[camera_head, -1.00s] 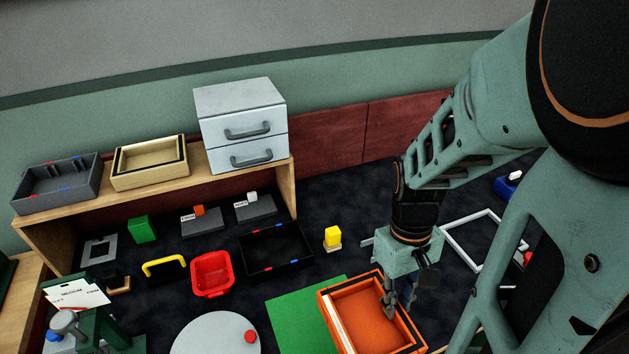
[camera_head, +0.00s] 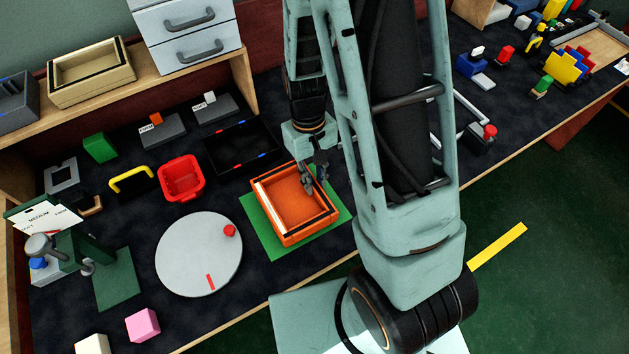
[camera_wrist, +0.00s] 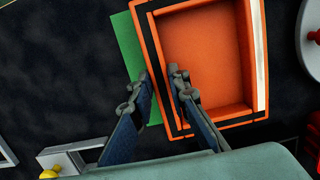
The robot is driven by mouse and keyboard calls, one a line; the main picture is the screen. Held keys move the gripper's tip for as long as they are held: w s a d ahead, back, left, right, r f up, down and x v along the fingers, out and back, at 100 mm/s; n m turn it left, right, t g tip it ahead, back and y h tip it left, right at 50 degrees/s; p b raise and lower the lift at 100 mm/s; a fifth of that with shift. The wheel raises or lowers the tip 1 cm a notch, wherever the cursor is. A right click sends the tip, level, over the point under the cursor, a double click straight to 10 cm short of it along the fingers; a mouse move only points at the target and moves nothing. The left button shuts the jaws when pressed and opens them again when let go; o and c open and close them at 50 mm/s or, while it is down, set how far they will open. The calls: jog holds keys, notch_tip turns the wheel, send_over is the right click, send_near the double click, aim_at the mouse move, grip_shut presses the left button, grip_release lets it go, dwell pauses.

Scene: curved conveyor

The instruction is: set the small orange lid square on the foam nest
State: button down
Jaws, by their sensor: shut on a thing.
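My gripper (camera_head: 313,175) is shut on the black-striped wall. In the wrist view its fingers (camera_wrist: 162,85) straddle that wall of the orange piece (camera_wrist: 205,55), with green pad (camera_wrist: 127,40) beside it.
A black tray (camera_head: 240,147) and a red bin (camera_head: 182,180) stand left of the orange piece. A grey round disc (camera_head: 190,255) with a red knob lies at front left. A white frame (camera_head: 470,120) is partly hidden behind my arm. The table's front edge is close.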

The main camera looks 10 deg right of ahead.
jog(key=shift+f, duration=0.65)
jog(key=shift+f, duration=0.2)
jog(key=c, duration=1.8)
grip_release()
jog(key=shift+c, duration=0.2)
jog(key=shift+r, duration=0.15)
